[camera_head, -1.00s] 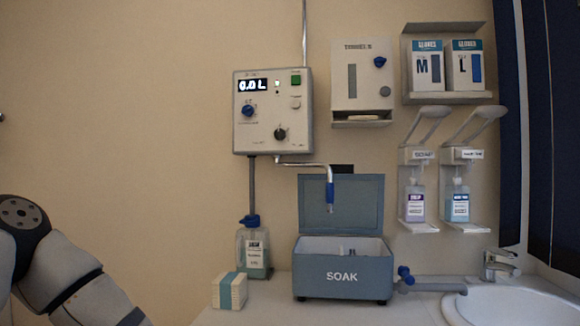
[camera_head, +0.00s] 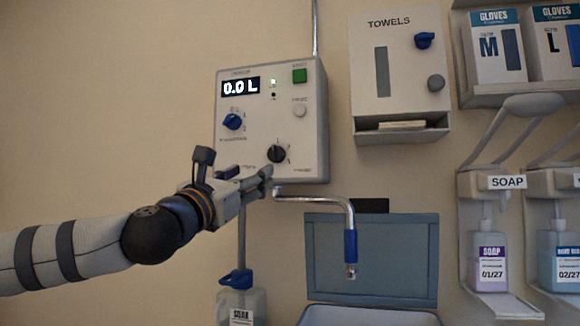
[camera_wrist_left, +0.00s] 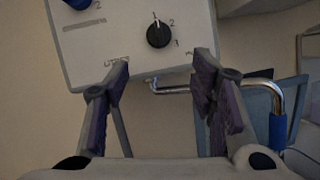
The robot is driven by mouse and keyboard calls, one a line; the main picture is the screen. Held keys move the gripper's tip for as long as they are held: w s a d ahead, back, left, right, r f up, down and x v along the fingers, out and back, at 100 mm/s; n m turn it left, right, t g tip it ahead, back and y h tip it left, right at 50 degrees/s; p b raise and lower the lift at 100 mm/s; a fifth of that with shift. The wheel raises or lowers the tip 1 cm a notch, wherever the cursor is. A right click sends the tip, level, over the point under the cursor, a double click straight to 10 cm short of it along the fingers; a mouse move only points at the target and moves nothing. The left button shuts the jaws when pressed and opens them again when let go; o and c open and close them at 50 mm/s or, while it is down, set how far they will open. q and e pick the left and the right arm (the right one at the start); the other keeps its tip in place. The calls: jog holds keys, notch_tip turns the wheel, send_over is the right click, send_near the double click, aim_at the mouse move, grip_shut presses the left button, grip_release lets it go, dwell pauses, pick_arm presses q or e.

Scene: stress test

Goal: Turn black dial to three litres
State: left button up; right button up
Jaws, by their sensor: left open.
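The black dial (camera_head: 277,154) is on the lower right of the front of a pale wall-mounted dispenser box (camera_head: 310,130). Its display (camera_head: 240,86) reads 0.0 L. In the left wrist view the black dial (camera_wrist_left: 159,35) shows a white pointer mark pointing up, with small digits around its right side. My left gripper (camera_head: 262,178) is just below and left of the dial in the head view. In the wrist view its fingers (camera_wrist_left: 160,85) are open and empty, with the dial beyond and between the tips, apart from them. My right gripper is not in view.
A blue knob (camera_head: 233,121) and a green button (camera_head: 299,76) share the panel. A bent metal spout (camera_head: 335,200) with a blue sleeve hangs below the box, above an open blue-grey lid (camera_head: 375,255). A towel dispenser (camera_head: 400,80) and soap holders are to the right.

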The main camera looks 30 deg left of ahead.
aim_at(272, 154)
pick_arm(q)
jog(key=x, duration=0.9)
jog(key=shift+d+r+b, duration=0.2)
jog(key=shift+r+b, duration=0.2)
jog(key=shift+w+r, duration=0.4)
jog(key=shift+r, duration=0.1)
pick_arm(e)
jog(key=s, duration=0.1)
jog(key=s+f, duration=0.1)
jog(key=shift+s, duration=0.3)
pick_arm(q)
jog(key=shift+a, duration=0.1)
jog(key=shift+c, duration=0.2)
jog(key=c, duration=1.1)
